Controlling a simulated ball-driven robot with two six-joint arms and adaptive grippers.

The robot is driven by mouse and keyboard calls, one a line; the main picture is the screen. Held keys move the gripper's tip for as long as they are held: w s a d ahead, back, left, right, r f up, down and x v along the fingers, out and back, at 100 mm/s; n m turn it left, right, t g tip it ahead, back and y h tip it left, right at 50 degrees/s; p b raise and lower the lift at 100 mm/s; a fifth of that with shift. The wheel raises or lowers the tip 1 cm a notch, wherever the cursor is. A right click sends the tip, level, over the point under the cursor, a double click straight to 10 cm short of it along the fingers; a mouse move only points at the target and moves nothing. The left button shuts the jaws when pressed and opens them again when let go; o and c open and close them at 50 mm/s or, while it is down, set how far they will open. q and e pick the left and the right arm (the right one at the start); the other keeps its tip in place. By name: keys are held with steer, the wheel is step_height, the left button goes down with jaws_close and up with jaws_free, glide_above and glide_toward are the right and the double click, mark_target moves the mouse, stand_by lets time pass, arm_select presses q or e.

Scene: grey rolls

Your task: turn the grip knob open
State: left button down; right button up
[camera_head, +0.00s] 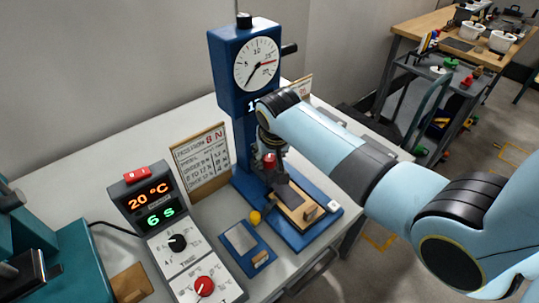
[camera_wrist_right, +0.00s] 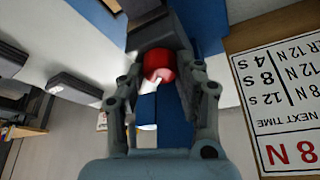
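A blue force tester (camera_head: 229,60) with a round white dial (camera_head: 256,63) stands on the table. A small red knob (camera_head: 269,160) sits low on its column side, partly hidden by my right arm. In the right wrist view the red knob (camera_wrist_right: 160,65) is in front of a dark grey block (camera_wrist_right: 155,30). My right gripper (camera_wrist_right: 165,75) has one finger on each side of the knob. A gap seems to show on both sides, so it looks open around the knob. In the head view the right gripper (camera_head: 272,150) is mostly hidden by its own wrist. My left gripper is not in view.
A control box (camera_head: 165,235) showing 20 °C and 6 s stands left of the tester. A printed card (camera_head: 203,160) stands behind. A teal machine (camera_head: 60,265) fills the left corner.

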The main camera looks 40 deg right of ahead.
steer(key=c, duration=0.5)
